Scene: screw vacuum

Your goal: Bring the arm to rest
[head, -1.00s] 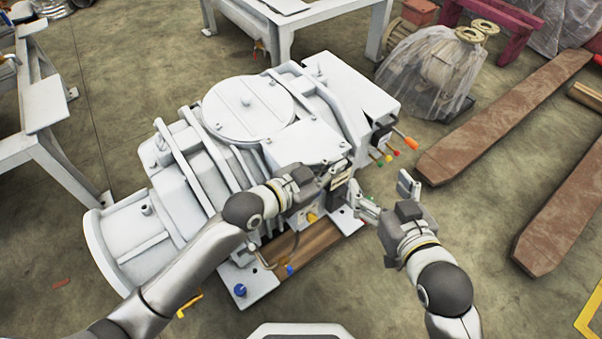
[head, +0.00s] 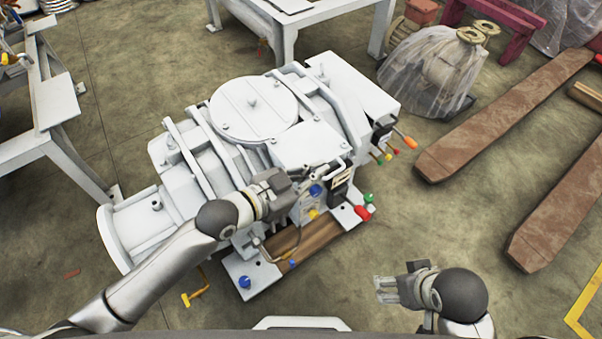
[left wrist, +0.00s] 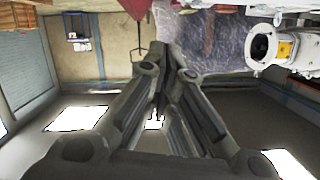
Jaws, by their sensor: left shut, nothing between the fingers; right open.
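The large white screw vacuum machine (head: 252,108) lies across the middle of the head view, with a round lid on top. My left gripper (head: 300,185) is over the machine's near side, close to a blue knob (head: 316,190). Whether it touches the machine is unclear. In the left wrist view its fingers (left wrist: 158,52) meet at the tips, with nothing between them. My right gripper (head: 381,287) is open and empty over bare floor at the lower right, clear of the machine.
Red (head: 362,212) and green (head: 369,198) knobs stick out at the machine's near right corner. A yellow handle (head: 194,285) hangs low at the left. A white frame (head: 60,110) stands left, brown beams (head: 505,115) lie right, and a plastic-wrapped unit (head: 432,66) stands behind.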

